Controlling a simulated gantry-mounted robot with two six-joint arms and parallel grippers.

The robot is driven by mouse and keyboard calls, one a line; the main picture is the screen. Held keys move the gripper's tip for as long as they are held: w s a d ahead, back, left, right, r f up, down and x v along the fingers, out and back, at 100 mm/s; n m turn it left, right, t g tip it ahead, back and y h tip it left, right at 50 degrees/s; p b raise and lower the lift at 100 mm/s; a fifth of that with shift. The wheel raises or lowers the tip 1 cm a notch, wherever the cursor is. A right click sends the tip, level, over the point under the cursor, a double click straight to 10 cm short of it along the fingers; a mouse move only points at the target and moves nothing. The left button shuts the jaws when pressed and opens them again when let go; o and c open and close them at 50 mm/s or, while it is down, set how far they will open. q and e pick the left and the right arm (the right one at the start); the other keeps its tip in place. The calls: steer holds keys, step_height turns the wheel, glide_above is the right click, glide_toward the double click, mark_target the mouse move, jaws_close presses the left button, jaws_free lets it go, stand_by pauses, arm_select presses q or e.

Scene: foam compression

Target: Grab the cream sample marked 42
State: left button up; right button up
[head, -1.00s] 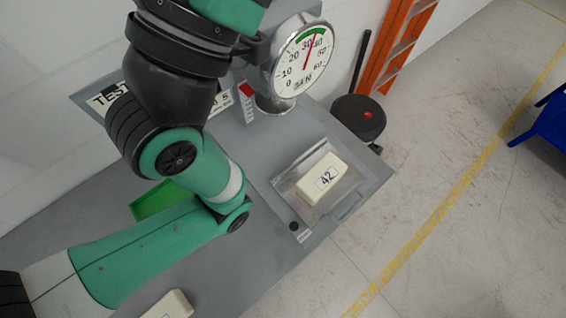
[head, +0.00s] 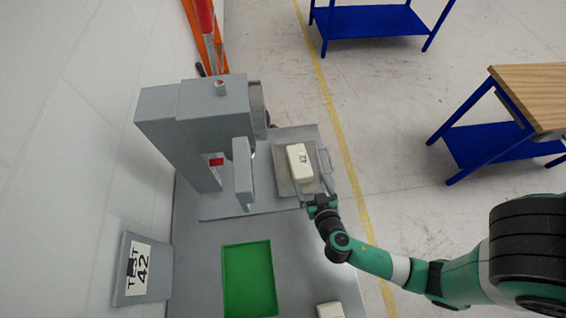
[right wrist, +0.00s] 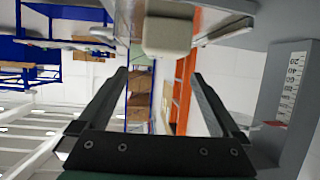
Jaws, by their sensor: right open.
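The cream sample marked 42 (head: 299,162) lies on a clear plate (head: 285,186) at the right side of the grey test press (head: 190,130). Its label faces up in the head view. My right gripper (head: 317,188) is at the near edge of the plate, with its fingers open and pointing toward the sample. In the right wrist view a cream block (right wrist: 168,36) is ahead of the spread, empty fingers (right wrist: 160,75) and above their middle in the picture. My left gripper is not in view.
A green tray (head: 248,280) lies on the grey table nearer the camera. Another cream block (head: 330,311) is at the bottom edge. A sign reading TEST 42 (head: 140,270) stands at left. The press column rises left of the sample. Blue-legged benches stand at right.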

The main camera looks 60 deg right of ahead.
mark_target(300, 162)
steer(key=shift+w+b, duration=0.15)
steer(key=shift+b, duration=0.2)
steer(key=b+x, duration=0.2)
steer(key=b, duration=0.2)
steer(key=shift+w+d+f, duration=0.15)
steer(key=shift+d+f, duration=0.05)
steer(key=shift+f, duration=0.1)
steer(key=shift+w+d+f+p, duration=0.2)
steer(key=shift+w+d+p, duration=0.3)
steer(key=shift+w+d, duration=0.55)
steer(key=shift+x, duration=2.95)
steer(key=shift+a, duration=0.15)
steer(key=c, duration=1)
